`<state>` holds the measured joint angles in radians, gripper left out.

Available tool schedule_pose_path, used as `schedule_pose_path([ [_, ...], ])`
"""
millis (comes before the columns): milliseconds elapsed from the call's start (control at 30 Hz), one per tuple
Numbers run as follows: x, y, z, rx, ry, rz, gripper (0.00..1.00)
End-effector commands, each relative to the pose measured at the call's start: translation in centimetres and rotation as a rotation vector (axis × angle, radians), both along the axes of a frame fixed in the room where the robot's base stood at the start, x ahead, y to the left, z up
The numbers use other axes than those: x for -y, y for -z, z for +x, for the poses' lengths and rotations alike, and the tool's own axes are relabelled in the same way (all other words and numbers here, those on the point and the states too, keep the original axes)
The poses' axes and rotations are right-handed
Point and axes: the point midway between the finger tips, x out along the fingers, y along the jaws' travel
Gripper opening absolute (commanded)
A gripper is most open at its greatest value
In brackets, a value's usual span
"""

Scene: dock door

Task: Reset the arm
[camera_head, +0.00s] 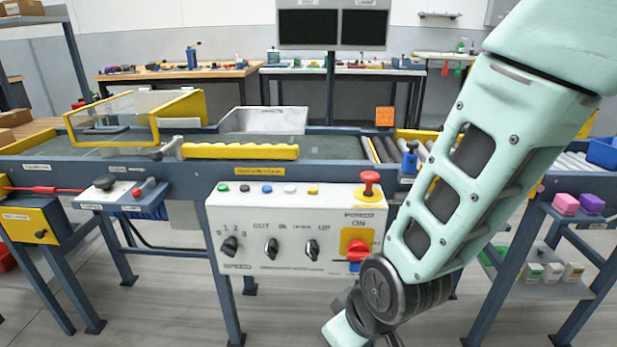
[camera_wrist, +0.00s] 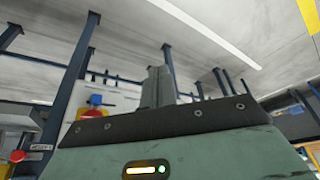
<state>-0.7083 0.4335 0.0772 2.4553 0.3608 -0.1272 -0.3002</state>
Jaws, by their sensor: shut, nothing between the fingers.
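My pale green arm reaches down from the upper right in the head view, passing in front of the right part of the conveyor. Its dark wrist joint hangs low, to the right of the control box, and my gripper is out of that view. In the wrist view my gripper (camera_wrist: 157,86) shows with its fingers together and nothing between them. Its housing, with a lit green light, fills the bottom of that view. The control box (camera_head: 284,234) has knobs, coloured buttons and a red switch, and part of it also shows at the left in the wrist view (camera_wrist: 118,97).
The conveyor bench (camera_head: 150,179) with a yellow guard frame (camera_head: 114,117) runs across the middle. A lower shelf with pink and purple blocks (camera_head: 577,204) stands at the right. Grey floor (camera_head: 160,305) shows under the bench; blue steel legs (camera_head: 225,290) stand on it.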

Motion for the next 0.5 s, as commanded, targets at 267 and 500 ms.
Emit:
schedule_pose_path([
  [267,3.7,-7.9,-6.3,-0.201,-0.004,-0.038,0.0],
  [500,7.7,-11.3,-10.0,-0.263,0.018,-0.152,0.0],
])
